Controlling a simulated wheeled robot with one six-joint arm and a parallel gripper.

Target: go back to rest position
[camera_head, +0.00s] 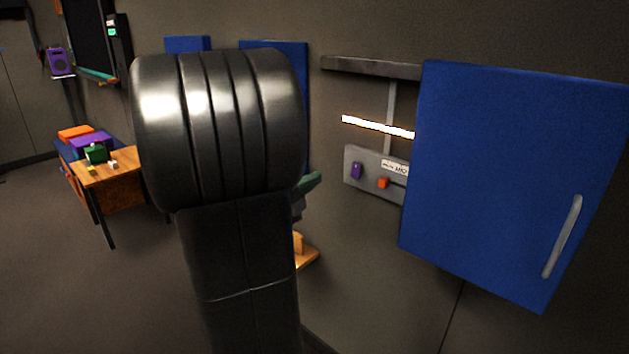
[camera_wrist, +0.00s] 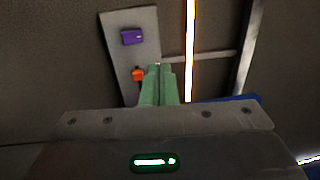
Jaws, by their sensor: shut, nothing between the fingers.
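My gripper (camera_wrist: 159,80) shows in the wrist view as two green fingers close together, shut and empty. Its fingertips are in front of the lower part of a grey wall panel (camera_wrist: 128,44), just right of an orange knob (camera_wrist: 138,75). A purple block-shaped control (camera_wrist: 132,37) sits higher on that panel. In the head view the same panel (camera_head: 363,186) is on the wall with the purple control (camera_head: 357,170), the orange control (camera_head: 383,182) and a white label. My dark arm fills the middle of the head view and hides most of my gripper.
A blue cabinet door (camera_head: 500,180) with a grey handle (camera_head: 563,236) stands at the right, close to the panel. A bright light strip (camera_head: 378,127) is above the panel. A wooden table (camera_head: 112,173) with boxes stands at the left. The floor at lower left is clear.

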